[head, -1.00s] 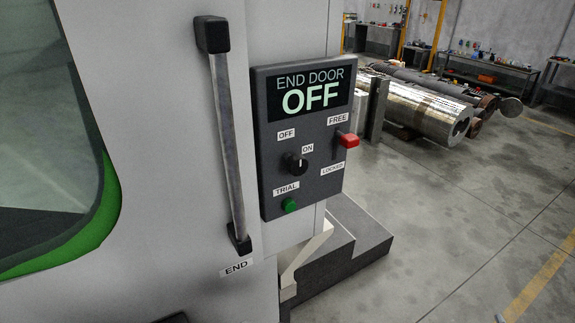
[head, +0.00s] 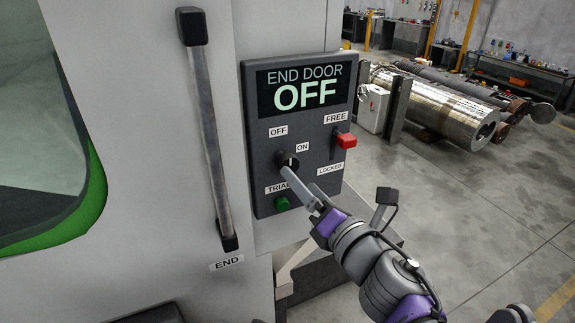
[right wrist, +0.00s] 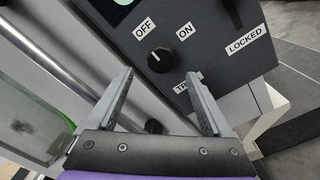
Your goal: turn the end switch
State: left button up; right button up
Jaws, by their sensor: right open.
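The end switch is a black round knob (head: 287,159) with a white mark, on the dark control panel between the OFF and ON labels. The display (head: 304,87) above it reads END DOOR OFF. In the right wrist view the knob (right wrist: 161,60) lies ahead between the fingers, its white mark towards the OFF label. My right gripper (head: 288,173) is open and empty, its fingertips close in front of the knob. It also shows in the right wrist view (right wrist: 159,74), one finger to each side. I cannot tell whether it touches the knob. My left gripper is not visible.
A red lever (head: 345,141) sits right of the knob between FREE and LOCKED. A green button (head: 282,203) is below, by the TRIAL label. A vertical door handle (head: 210,140) stands left of the panel. Open floor (head: 470,200) lies to the right.

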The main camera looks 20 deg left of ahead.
aim_at(284, 160)
jog(key=x, duration=0.6)
jog(key=shift+w+a, duration=0.25)
jog(key=shift+w, duration=0.05)
grip_shut()
